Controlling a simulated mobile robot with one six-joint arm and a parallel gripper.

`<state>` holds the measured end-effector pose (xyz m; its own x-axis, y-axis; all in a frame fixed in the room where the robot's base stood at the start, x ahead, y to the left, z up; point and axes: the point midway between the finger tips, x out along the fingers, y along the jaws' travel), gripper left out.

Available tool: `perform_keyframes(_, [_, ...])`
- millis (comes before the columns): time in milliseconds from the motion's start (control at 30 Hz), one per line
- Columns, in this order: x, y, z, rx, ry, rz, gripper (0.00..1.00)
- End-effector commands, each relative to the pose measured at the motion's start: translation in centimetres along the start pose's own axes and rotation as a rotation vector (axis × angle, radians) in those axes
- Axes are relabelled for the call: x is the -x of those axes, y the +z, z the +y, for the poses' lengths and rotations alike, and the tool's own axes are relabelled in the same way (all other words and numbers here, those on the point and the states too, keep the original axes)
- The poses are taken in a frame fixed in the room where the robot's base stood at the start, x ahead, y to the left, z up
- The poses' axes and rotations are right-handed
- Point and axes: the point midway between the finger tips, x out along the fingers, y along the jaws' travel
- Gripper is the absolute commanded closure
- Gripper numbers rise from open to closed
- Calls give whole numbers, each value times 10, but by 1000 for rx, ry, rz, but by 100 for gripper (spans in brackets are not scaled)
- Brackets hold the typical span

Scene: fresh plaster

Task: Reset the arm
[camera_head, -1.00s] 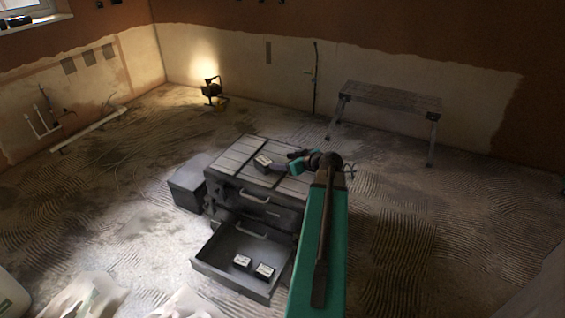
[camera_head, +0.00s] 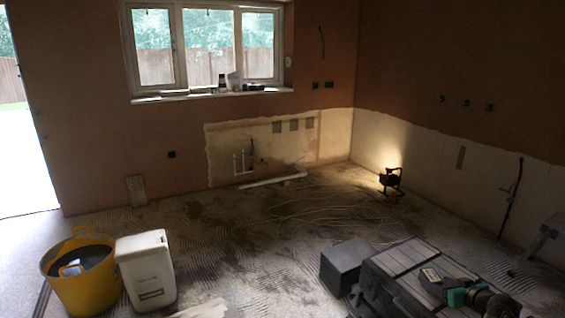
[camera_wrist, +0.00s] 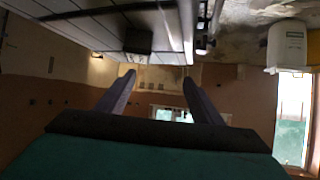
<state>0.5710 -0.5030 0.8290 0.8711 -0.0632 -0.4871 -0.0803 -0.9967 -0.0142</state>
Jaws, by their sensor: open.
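My gripper (camera_wrist: 158,76) shows in the wrist view with its two fingers spread and nothing between them. In the head view my gripper (camera_head: 440,289) is low over the grey tool chest (camera_head: 408,262), at the bottom right. A small dark box with a pale label (camera_head: 430,275) is on the chest lid just beyond the fingers. In the wrist view, which looks upside down, the small box (camera_wrist: 138,40) is apart from the fingers, against the chest lid (camera_wrist: 95,22). Most of my arm is outside the head view.
A dark box (camera_head: 345,266) stands left of the chest. A yellow tub (camera_head: 85,285) and a white container (camera_head: 147,270) stand at the lower left. A lit work lamp (camera_head: 391,181) is by the wall. A trestle (camera_head: 545,235) is cut off at right. The middle floor is mostly open.

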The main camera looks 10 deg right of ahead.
Motion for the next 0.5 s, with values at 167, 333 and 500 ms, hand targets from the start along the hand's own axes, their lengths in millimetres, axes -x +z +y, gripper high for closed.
perform_keyframes(167, [-45,10,-61,17,-97,-28,40])
perform_keyframes(333, [-80,27,-122,34,-187,-65,40])
perform_keyframes(500, [-108,54,-185,65,-275,-120,40])
